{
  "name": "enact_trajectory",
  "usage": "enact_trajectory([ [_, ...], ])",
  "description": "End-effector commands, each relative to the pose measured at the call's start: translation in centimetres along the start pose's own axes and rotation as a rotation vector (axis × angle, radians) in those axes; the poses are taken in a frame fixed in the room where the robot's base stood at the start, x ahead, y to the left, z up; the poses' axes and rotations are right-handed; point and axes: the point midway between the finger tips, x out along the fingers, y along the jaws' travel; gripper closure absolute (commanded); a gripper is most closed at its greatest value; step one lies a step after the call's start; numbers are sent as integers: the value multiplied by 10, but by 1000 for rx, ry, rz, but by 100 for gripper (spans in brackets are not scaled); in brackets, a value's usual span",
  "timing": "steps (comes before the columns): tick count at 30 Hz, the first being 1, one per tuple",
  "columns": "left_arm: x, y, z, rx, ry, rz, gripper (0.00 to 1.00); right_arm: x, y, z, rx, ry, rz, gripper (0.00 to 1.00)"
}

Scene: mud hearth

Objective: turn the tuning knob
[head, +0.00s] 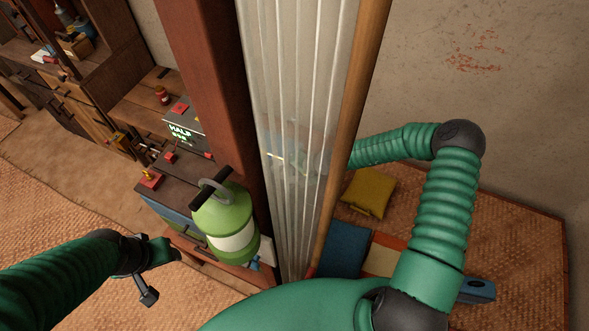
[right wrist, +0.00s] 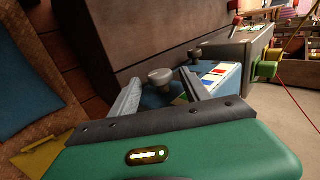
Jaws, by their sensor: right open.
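In the right wrist view, a grey round knob (right wrist: 160,77) stands on a blue box (right wrist: 222,76) with coloured stripes. A second grey knob (right wrist: 195,53) sits farther off on it; I cannot tell which is the tuning knob. My right gripper (right wrist: 160,80) is open, its fingers on either side of the nearer knob; contact cannot be told. In the head view, my right gripper is only a blur behind the clear ribbed panel. My left gripper (head: 160,272) is open and empty above the woven floor, left of the green canister (head: 225,225).
The ribbed panel (head: 295,110) and a reddish post (head: 215,80) stand between my arms. A grey device with a lit display (head: 183,133) is left of the post. A yellow cushion (head: 367,194) lies right of the panel. Open floor (head: 60,205) lies at left.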

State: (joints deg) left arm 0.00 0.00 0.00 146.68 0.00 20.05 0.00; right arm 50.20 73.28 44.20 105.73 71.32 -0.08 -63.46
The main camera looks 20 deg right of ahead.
Motion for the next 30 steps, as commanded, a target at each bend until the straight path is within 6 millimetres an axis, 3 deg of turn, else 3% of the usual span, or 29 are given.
enact_trajectory([
  [16,7,0,2,0,0,0,48,-140,2,-2,0,4,3,45],
  [21,8,0,2,0,0,0,48,-159,2,-2,2,1,1,45],
  [30,8,0,2,0,0,0,48,-161,2,-1,1,-1,2,45],
])
